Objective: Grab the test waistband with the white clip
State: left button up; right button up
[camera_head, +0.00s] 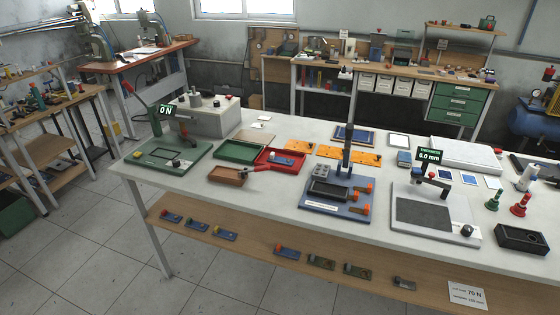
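Several small flat pieces lie in a row on the wooden lower shelf (250,262) under the front edge of the white table. On the left are a blue piece with a red part (170,216), a blue piece with a pale, whitish part (197,225) and a blue piece with a yellow part (223,234). Further right are a blue piece with an orange-red part (287,251) and several darker brownish or grey pieces. They are too small to tell surely which is the waistband with the white clip. Neither of my grippers is in view.
The white table (255,210) holds a green gauge stand (168,155) reading 0 N, a red tray (280,160), a blue press fixture (338,195), a thickness gauge (425,215) reading 0.0 mm and a black box (522,240). Floor in front is clear.

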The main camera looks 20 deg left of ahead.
aim_at(273, 159)
jog(key=i+j, duration=0.1)
jog(key=j, duration=0.3)
jog(key=i+j+u, duration=0.15)
jog(key=j, duration=0.7)
jog(key=i+u, duration=0.05)
